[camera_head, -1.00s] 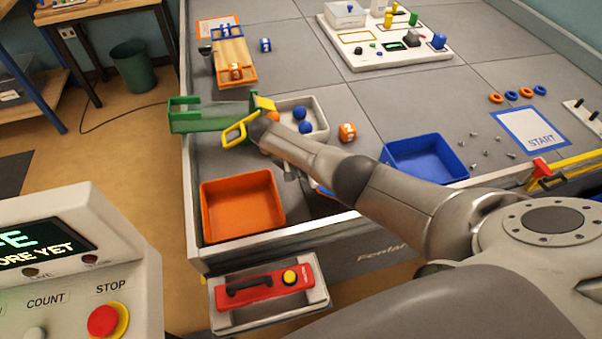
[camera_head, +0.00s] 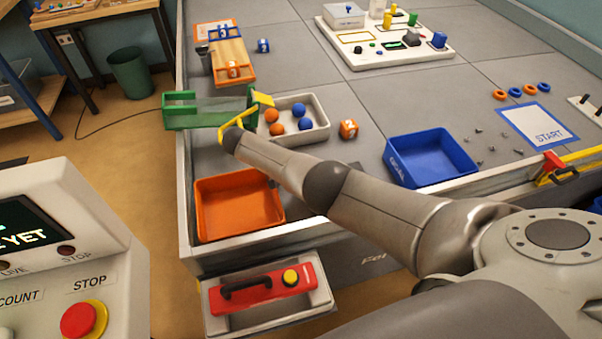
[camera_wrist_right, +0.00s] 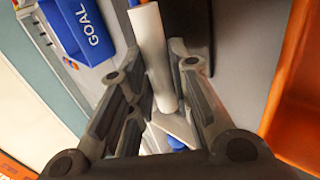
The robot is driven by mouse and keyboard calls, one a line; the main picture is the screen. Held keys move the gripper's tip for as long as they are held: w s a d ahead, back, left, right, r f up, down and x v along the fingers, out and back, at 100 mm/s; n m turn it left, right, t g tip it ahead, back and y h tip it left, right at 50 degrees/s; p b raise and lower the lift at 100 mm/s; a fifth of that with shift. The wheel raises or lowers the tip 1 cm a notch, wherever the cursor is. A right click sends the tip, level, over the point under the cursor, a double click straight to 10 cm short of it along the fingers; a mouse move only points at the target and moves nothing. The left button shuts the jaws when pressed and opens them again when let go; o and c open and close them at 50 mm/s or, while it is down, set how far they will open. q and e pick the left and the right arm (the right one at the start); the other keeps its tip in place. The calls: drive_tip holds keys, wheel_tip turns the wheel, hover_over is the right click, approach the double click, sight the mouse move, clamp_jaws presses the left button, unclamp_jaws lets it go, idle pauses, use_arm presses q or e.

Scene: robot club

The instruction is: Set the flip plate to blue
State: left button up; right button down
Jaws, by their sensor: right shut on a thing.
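In the right wrist view my right gripper (camera_wrist_right: 160,110) is shut on a smooth white post (camera_wrist_right: 149,45). The post runs between the two dark grey fingers. A small piece of blue (camera_wrist_right: 177,143) shows just past the fingers. In the head view my right arm crosses the front of the table, and its gripper is hidden behind the arm. I cannot make out the flip plate or which colour it shows; the table between the orange and blue bins is partly covered by my arm. My left gripper is in neither view.
An orange bin (camera_head: 204,218) stands at the front left, a blue GOAL bin (camera_head: 443,177) at the right. A control console (camera_head: 110,225) stands front left.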

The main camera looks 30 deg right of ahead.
drive_tip(key=shift+s+a+f, duration=0.2)
drive_tip(key=shift+a+f, duration=0.55)
drive_tip(key=c, duration=1.7)
unclamp_jaws()
drive_tip(key=o, duration=0.4)
drive_tip(key=shift+w+a+f, duration=0.15)
drive_tip(key=shift+w+f, duration=0.05)
drive_tip(key=shift+w, duration=0.05)
drive_tip(key=shift+r, duration=0.1)
drive_tip(key=shift+d+r+v, duration=0.1)
drive_tip(key=shift+v, duration=1.9)
drive_tip(key=shift+d+r+v, duration=0.1)
drive_tip(key=shift+d+v, duration=0.05)
drive_tip(key=shift+v, duration=1.85)
drive_tip(key=shift+d+r+v, duration=0.1)
drive_tip(key=shift+v, duration=1.9)
